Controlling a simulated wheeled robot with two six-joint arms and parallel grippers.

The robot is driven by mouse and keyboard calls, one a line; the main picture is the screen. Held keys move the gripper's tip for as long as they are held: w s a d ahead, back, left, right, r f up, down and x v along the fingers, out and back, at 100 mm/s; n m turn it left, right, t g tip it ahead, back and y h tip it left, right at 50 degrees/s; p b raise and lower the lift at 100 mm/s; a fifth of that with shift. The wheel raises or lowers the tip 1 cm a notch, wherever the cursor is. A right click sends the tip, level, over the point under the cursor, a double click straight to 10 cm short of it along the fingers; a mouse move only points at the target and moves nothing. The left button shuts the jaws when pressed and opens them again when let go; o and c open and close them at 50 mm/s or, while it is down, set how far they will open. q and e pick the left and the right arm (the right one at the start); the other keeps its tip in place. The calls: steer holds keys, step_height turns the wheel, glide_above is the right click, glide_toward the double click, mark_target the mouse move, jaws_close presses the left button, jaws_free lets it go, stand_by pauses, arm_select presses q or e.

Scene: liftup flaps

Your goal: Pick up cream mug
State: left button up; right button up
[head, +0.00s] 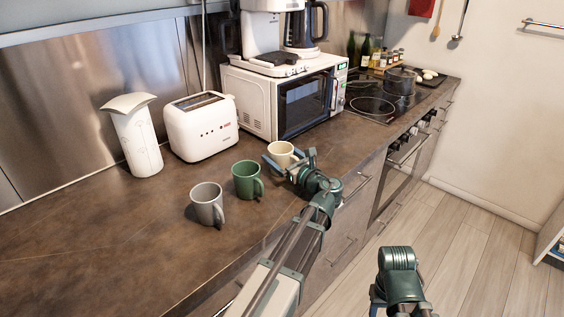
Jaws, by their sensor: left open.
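The cream mug (281,153) stands upright on the brown counter, in front of the microwave. My left gripper (290,163) is open right at the mug, with its fingers at the mug's near and right side. The gripper hides the mug's lower right part, and I cannot tell whether the fingers touch it. The mug's handle is not clearly visible. Part of my right arm (397,262) shows at the bottom right, over the floor; its gripper is not visible.
A green mug (246,180) and a grey mug (207,204) stand to the left of the cream one. The front left of the counter (95,260) is clear.

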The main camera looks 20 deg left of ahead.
arm_select(q)
steer(key=c, duration=1.3)
steer(key=shift+r+p, duration=0.8)
steer(key=shift+s+d+r+p, duration=0.1)
steer(key=shift+s+r+p, duration=0.05)
steer(key=shift+r+p, duration=0.45)
steer(key=shift+s+d+r+p, duration=0.1)
steer(key=shift+s+r+p, duration=0.05)
steer(key=shift+r+p, duration=0.45)
steer(key=s+d, duration=0.3)
steer(key=s, duration=0.1)
steer(key=s+d, duration=0.3)
steer(key=s, duration=0.1)
steer(key=s+d+r+p, duration=0.1)
steer(key=s+d, duration=0.2)
steer(key=s, duration=0.1)
steer(key=shift+s+d, duration=0.1)
steer(key=shift+s, duration=0.05)
